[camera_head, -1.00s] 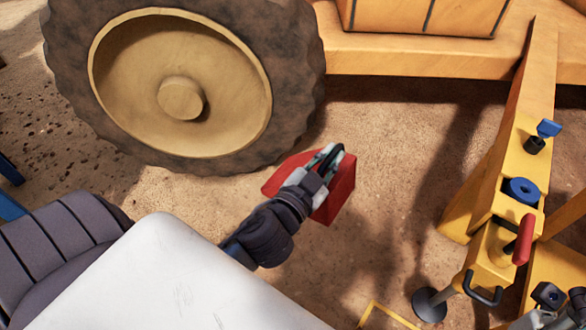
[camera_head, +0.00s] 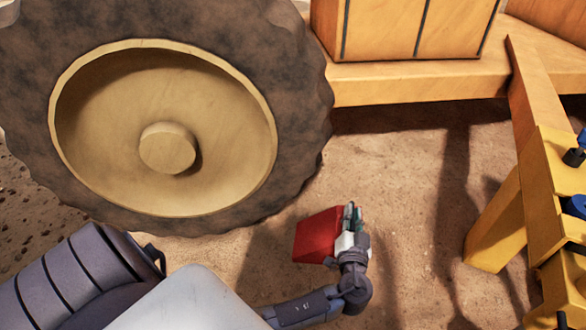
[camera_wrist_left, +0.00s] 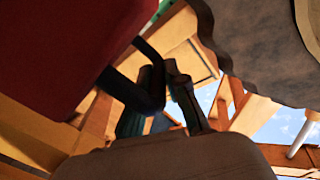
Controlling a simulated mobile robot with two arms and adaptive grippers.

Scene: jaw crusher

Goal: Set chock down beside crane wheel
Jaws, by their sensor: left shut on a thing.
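The red chock (camera_head: 317,236) is held by my left gripper (camera_head: 350,222), just right of and below the crane wheel in the head view. The crane wheel (camera_head: 95,120) is large, with a dark muddy tyre and a tan hub, and stands at the upper left. A strip of sandy ground shows between the chock and the tyre. I cannot tell for certain whether the chock touches the ground. In the left wrist view the chock (camera_wrist_left: 60,50) fills the upper left, next to the dark gripper fingers (camera_wrist_left: 155,95), and the tyre (camera_wrist_left: 265,50) shows at upper right. My right gripper is not seen.
The yellow crane body (camera_head: 420,85) runs behind the wheel. Sandy ground (camera_head: 410,200) between chock and outrigger is clear.

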